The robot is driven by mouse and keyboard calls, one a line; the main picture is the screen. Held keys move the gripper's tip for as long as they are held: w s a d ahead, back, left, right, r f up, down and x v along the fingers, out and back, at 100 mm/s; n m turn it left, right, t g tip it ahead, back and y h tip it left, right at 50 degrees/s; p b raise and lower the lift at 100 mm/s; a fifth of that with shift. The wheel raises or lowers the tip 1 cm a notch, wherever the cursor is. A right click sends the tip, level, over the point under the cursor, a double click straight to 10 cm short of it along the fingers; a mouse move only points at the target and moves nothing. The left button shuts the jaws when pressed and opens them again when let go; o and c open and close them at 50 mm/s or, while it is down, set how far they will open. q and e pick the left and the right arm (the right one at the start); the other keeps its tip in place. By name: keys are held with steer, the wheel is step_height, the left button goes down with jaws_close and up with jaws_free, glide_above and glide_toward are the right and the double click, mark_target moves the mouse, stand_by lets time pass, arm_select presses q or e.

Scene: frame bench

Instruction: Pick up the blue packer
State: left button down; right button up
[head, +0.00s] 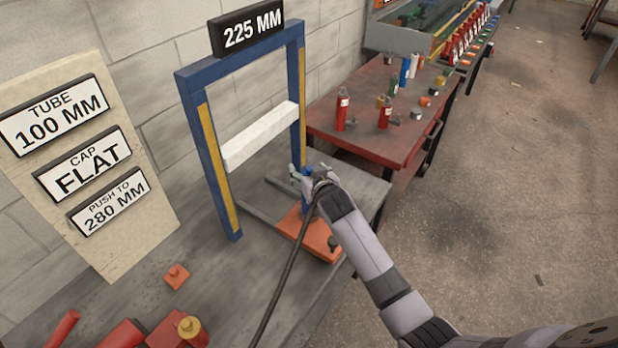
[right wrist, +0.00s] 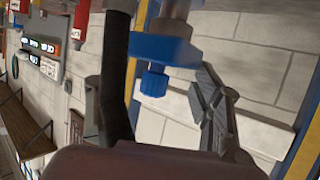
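A blue part (head: 307,171), which looks like the blue packer, shows at my right gripper (head: 313,180), above the orange base plate (head: 310,234) of the press frame. In the right wrist view the blue part (right wrist: 160,50) has a wide collar and a small ribbed knob. The fingers of my right gripper stand apart, with one grey finger (right wrist: 215,105) close to the collar's right side. I cannot tell whether it touches. A dark hose hides part of the other side. My left gripper is not in view.
The blue press frame (head: 215,165) carries a white crossbar (head: 260,136) and a 225 MM sign (head: 247,28). A sign board (head: 85,170) leans at the left. Red parts (head: 125,334) lie at the front left. A red table (head: 370,145) with bottles stands behind.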

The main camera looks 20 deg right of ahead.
steer(key=c, duration=1.2)
steer(key=shift+o, duration=0.2)
